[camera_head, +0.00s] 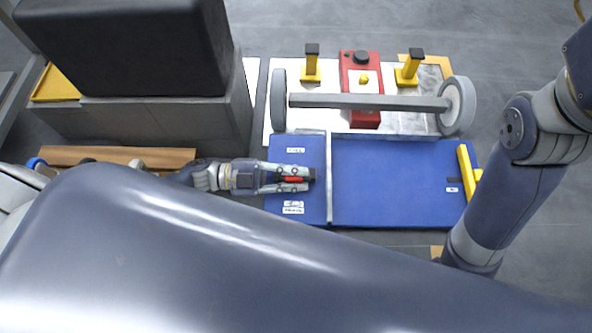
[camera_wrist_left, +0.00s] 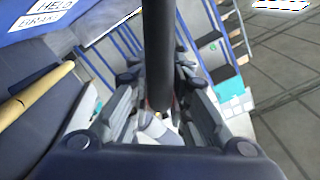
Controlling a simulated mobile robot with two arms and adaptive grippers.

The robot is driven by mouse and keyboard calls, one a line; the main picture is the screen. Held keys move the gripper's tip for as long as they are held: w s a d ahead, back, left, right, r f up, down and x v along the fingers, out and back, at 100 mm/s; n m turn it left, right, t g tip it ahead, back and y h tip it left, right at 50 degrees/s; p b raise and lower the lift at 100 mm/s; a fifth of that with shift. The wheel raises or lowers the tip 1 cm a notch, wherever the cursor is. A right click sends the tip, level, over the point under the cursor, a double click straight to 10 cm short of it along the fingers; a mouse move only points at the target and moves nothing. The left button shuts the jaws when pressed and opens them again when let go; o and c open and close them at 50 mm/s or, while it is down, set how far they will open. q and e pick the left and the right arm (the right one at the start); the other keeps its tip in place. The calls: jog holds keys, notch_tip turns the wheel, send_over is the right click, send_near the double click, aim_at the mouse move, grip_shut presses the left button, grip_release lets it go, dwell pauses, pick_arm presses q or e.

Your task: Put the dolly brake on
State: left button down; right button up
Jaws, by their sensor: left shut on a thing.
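The brake lever, with a red part (camera_head: 293,180) and a dark end (camera_head: 312,174), sits on the left part of the blue dolly deck (camera_head: 400,180). My left gripper (camera_head: 296,179) is shut on it. In the left wrist view a dark bar (camera_wrist_left: 160,60) runs down between the fingers of my left gripper (camera_wrist_left: 165,118). In the head view the lever lies between a white label at the far edge (camera_head: 295,150) and labels at the near edge (camera_head: 293,207). A label reading HELD (camera_wrist_left: 50,77) shows in the left wrist view. The lever's tilt is unclear.
A grey axle (camera_head: 365,102) with two wheels lies behind the deck, over a red block (camera_head: 360,85) between yellow posts. A dark box on a grey block (camera_head: 160,120) stands at left. A yellow bar (camera_head: 466,170) is at the deck's right edge.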

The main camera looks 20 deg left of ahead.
pick_arm(q)
jog(key=shift+a+f, duration=0.1)
dwell(0.3)
jog(key=c, duration=1.5)
grip_release()
jog(key=shift+o, duration=0.2)
jog(key=shift+s, duration=0.1)
jog(key=v, duration=1.2)
